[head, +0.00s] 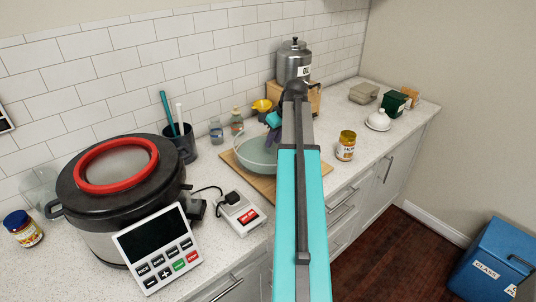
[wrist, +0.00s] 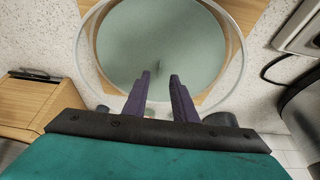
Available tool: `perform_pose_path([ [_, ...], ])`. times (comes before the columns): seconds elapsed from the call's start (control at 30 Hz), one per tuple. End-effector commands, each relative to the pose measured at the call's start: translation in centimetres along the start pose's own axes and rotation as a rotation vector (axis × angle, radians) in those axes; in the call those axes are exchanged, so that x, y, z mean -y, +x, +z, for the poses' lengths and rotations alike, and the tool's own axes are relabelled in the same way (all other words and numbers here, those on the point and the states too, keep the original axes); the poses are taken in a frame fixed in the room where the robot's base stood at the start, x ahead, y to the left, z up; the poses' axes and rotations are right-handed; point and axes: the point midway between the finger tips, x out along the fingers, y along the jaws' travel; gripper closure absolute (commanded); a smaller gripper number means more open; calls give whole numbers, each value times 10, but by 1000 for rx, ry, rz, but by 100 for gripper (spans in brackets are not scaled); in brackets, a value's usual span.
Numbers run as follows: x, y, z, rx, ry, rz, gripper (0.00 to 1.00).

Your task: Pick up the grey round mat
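The grey round mat (wrist: 150,40) shows in the wrist view as a flat grey-green disc inside a clear glass bowl (wrist: 237,62). In the head view the bowl (head: 243,160) stands on a wooden board (head: 262,186), and the mat's surface (head: 254,150) shows in it. My gripper (wrist: 160,74) has two purple fingers, apart with nothing between them. The fingertips overlap the near part of the mat in the wrist view; I cannot tell whether they touch it. In the head view my gripper (head: 272,130) is over the bowl's right side, partly hidden by my arm.
A large cooker (head: 120,210) with a red-rimmed lid and a scale (head: 241,213) stand left of the bowl. Small bottles (head: 237,121) and a metal oil canister (head: 293,62) on a wooden box (head: 314,98) are behind it. A yellow-lidded jar (head: 345,146) stands to the right.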

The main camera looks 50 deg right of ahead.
Motion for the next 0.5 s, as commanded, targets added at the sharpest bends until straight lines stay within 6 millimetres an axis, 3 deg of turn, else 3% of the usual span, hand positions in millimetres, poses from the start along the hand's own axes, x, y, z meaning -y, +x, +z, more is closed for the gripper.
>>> perform_pose_path([
  [0.5, -1, 10, -2, 0, 1, 0, 75],
])
